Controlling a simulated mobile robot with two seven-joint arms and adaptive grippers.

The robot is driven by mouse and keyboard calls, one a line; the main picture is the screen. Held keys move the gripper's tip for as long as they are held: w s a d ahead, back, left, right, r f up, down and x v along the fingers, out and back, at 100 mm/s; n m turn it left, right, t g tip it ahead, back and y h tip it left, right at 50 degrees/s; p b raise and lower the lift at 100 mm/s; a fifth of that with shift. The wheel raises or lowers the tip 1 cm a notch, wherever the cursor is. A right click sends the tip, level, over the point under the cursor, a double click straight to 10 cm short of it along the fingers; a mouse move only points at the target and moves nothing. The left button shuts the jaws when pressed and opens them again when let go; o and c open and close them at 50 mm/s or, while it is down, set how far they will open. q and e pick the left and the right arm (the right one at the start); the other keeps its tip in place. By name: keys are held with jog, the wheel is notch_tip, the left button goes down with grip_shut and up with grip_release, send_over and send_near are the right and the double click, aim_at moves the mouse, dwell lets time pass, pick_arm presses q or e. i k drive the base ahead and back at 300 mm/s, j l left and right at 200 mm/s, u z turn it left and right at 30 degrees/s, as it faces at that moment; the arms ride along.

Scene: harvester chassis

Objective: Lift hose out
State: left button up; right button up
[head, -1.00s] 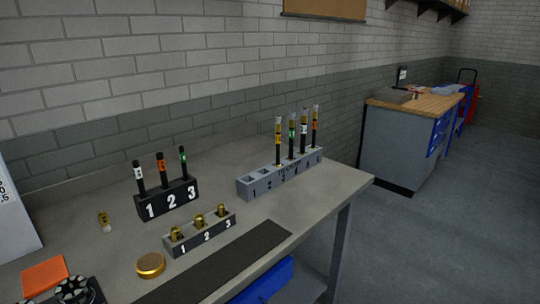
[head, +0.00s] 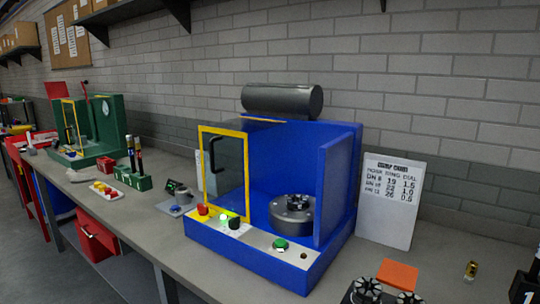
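A blue crimping machine (head: 262,240) stands on the bench in the middle of the head view. Its yellow-framed clear door (head: 247,178) stands at the left side, and the front of the die bay is uncovered on the right. A round grey die head (head: 292,214) sits inside; I cannot make out a hose in it. Two dark upright hoses or rods (head: 135,155) with light bands stand in a green numbered rack (head: 137,184) to the left. Neither of my grippers is in view.
A white crimp chart (head: 388,202) leans on the wall to the right. An orange pad (head: 397,275), black die sets (head: 367,291) and a brass fitting (head: 471,269) lie at the front right. A green machine (head: 98,130) stands far left. A small gauge (head: 178,192) sits beside the blue machine.

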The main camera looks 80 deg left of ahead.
aim_at(137, 140)
jog(key=u, duration=0.5)
jog(key=j+u, duration=0.1)
jog(key=u, duration=0.85)
jog(key=i+u, duration=0.1)
jog(key=u, duration=0.4)
jog(key=j+u, duration=0.1)
jog(key=u, duration=0.85)
jog(key=i+u, duration=0.1)
jog(key=u, duration=0.4)
jog(key=z, duration=0.35)
